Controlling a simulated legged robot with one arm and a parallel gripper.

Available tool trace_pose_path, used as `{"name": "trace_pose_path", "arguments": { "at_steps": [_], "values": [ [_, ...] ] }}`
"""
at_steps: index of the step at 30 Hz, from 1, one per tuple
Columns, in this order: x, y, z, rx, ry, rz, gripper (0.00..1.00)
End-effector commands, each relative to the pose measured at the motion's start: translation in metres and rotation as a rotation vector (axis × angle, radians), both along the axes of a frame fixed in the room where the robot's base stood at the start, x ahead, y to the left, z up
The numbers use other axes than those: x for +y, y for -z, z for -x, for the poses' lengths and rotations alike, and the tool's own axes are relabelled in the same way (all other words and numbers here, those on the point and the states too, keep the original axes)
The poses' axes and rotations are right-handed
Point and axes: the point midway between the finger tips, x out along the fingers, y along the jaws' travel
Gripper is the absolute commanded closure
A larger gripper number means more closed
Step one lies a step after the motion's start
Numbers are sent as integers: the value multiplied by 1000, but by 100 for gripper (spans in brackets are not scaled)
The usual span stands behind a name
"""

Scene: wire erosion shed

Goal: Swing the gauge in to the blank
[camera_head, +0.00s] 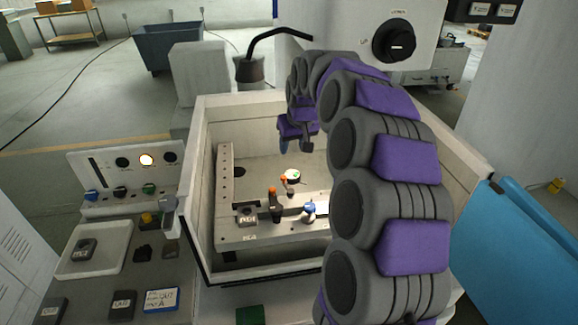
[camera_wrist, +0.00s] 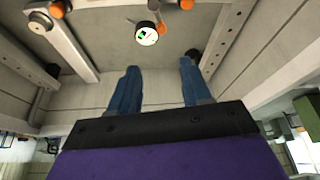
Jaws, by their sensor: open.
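A small round gauge (camera_head: 292,176) with a white face and a green display sits inside the machine's open tank, next to an orange-topped part. It also shows in the wrist view (camera_wrist: 146,33), ahead of my fingertips. A dark grey labelled block (camera_head: 247,215), which looks like the blank, sits on the left part of a metal rail (camera_head: 262,233) at the tank's front. My gripper (camera_head: 296,147) hangs above the back of the tank, behind and above the gauge. In the wrist view its two blue fingers (camera_wrist: 158,70) are apart with nothing between them.
Tank walls (camera_head: 198,205) enclose the area. A control panel (camera_head: 125,172), a white tray (camera_head: 112,238) and several labelled blocks are at left. A blue door (camera_head: 530,235) hangs at right.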

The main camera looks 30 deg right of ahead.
Motion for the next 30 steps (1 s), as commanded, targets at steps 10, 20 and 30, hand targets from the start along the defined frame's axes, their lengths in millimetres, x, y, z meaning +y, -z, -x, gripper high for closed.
{"name": "trace_pose_path", "arguments": {
  "at_steps": [10,20,30],
  "values": [
    [1,23,-12,0,2,4,52],
    [-5,81,-35,2,1,-1,52],
    [-5,141,-59,1,2,1,52]
  ]
}}
